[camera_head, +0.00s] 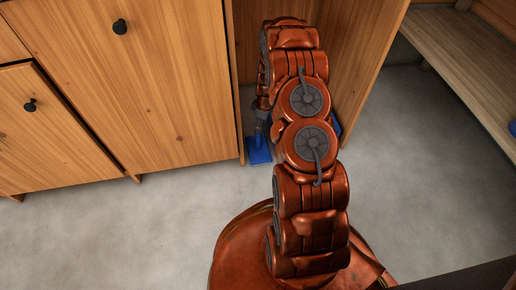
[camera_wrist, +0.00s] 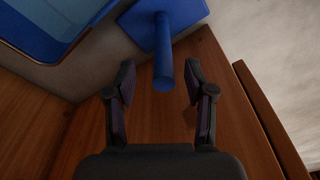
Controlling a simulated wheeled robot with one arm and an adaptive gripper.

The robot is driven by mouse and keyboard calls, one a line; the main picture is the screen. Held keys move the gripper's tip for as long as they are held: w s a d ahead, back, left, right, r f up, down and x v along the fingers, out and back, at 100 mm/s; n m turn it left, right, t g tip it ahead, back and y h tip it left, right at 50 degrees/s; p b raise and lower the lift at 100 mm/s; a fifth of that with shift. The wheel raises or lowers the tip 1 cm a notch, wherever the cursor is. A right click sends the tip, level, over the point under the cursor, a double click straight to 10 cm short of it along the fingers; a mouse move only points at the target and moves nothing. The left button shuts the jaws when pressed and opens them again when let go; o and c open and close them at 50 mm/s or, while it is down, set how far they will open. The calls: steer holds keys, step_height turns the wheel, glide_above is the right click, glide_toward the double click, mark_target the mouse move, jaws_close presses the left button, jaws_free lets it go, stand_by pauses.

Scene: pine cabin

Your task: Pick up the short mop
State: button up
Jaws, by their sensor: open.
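The short mop (camera_wrist: 164,62) is blue, with a short round handle and a flat rectangular head, in the upper middle of the wrist view. In the head view its blue head (camera_head: 259,152) lies on the floor at the cabinet's edge, with the upper part hidden by my arm. My gripper (camera_wrist: 160,77) is open. In the wrist view the handle's end appears between the two fingertips, with a gap on each side; I cannot tell the depth between them. In the head view my gripper (camera_head: 262,112) is mostly hidden behind the arm, just above the mop.
Wooden cabinet doors with dark knobs (camera_head: 120,26) stand at left, and a wooden panel (camera_head: 362,62) stands right of the arm. A blue-rimmed object (camera_wrist: 48,40) is beside the mop. A bench (camera_head: 465,65) stands at right. The grey floor (camera_head: 130,230) in front is clear.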

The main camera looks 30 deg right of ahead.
mark_target(258, 138)
steer(key=f, duration=0.1)
steer(key=f+b, duration=0.1)
steer(key=f, duration=0.1)
steer(key=w+a+f+b, duration=0.1)
steer(key=shift+f, duration=0.25)
steer(key=shift+c, duration=0.4)
jaws_close()
